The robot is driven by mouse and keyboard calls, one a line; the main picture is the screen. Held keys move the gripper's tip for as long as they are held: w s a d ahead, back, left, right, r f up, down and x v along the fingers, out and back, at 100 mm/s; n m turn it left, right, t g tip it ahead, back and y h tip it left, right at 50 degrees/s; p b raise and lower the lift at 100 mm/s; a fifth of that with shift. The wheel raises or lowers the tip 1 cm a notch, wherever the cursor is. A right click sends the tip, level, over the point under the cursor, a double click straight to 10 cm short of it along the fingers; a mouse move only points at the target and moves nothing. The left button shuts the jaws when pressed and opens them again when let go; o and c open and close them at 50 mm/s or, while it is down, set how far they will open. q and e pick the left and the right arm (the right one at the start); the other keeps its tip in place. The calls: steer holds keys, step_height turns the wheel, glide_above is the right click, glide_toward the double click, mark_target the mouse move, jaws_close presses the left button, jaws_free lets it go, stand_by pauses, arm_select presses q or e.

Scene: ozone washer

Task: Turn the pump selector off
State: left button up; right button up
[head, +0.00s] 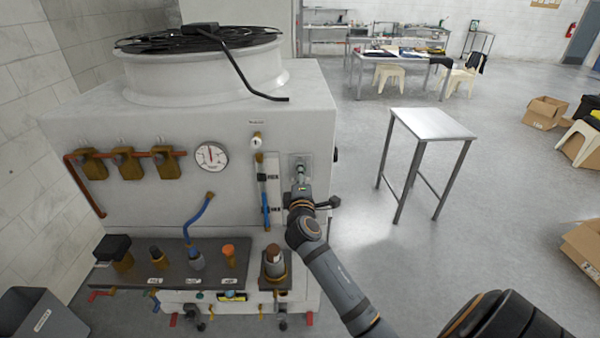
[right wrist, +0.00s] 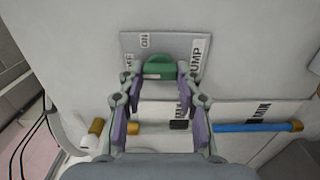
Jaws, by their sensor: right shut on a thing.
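The pump selector is a green knob (right wrist: 159,66) on a grey plate (right wrist: 186,44) in the right wrist view. The plate carries an "ON" label at its upper left, a partly hidden label at its left edge and a "PUMP" label at the right. In the head view the plate (head: 307,160) is on the front of the white machine, near its right edge. My right gripper (right wrist: 164,78) is shut on the knob, its fingertips on either side of it; it also shows in the head view (head: 300,182). Which label the knob points to is unclear. My left gripper is out of view.
The white machine (head: 200,120) carries a pressure gauge (head: 211,156), brass valves (head: 124,163) and a sight tube with a blue section (head: 266,205) close left of the selector. A small metal table (head: 432,123) stands to the right, with open floor around it.

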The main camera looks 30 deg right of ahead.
stand_by(0.4)
steer(key=o, duration=1.1)
steer(key=shift+o, duration=0.2)
steer(key=v, duration=0.7)
steer(key=shift+s, duration=0.25)
